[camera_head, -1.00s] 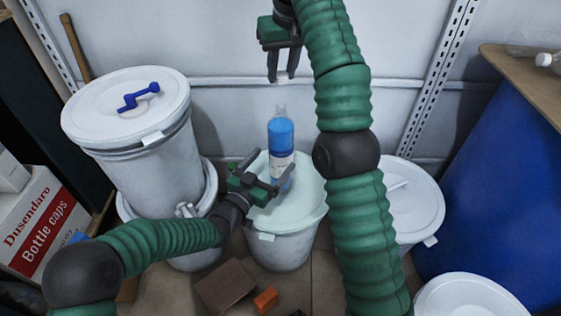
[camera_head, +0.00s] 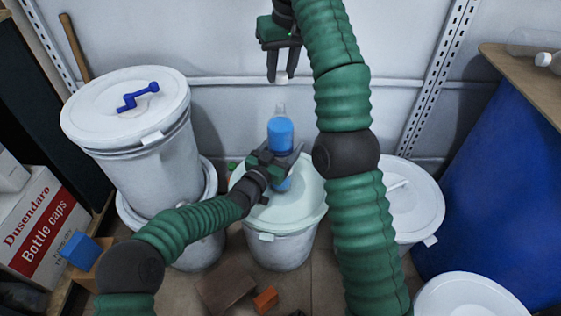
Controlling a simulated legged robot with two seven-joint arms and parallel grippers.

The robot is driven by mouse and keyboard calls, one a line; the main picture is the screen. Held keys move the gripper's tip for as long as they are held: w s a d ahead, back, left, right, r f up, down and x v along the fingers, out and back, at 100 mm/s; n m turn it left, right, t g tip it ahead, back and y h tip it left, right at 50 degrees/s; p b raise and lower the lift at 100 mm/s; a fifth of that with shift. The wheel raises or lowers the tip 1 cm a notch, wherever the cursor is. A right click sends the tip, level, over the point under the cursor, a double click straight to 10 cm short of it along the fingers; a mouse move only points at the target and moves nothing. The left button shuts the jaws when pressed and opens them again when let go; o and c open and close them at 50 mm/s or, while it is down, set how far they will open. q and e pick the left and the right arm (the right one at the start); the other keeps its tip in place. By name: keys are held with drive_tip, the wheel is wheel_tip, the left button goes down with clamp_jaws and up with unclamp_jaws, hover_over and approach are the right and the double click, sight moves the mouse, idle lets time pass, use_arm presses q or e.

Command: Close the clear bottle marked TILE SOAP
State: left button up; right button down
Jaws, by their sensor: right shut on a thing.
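The clear bottle (camera_head: 281,136) with blue liquid stands upright on the pale lid of the middle drum (camera_head: 305,200). Its clear neck shows at the top with no cap on it; its label is hidden by my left gripper. My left gripper (camera_head: 280,163) is at the bottle's lower half, its fingers spread around the bottle; whether they touch it is unclear. My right gripper (camera_head: 281,75) points down above the bottle and is shut on a small white cap (camera_head: 281,77), apart from the neck.
Stacked white drums with a blue crank (camera_head: 138,97) stand at the left. A white drum (camera_head: 412,200) and a blue barrel (camera_head: 490,180) are at the right. A carton (camera_head: 40,225), a blue block (camera_head: 80,250) and an orange block (camera_head: 265,299) are lower down.

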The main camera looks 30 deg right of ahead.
sight(283, 81)
use_arm(q)
clamp_jaws()
use_arm(e)
drive_tip(key=shift+s+f, duration=0.1)
drive_tip(key=shift+f, duration=2.3)
drive_tip(key=shift+f, duration=0.9)
drive_tip(key=shift+f, duration=0.55)
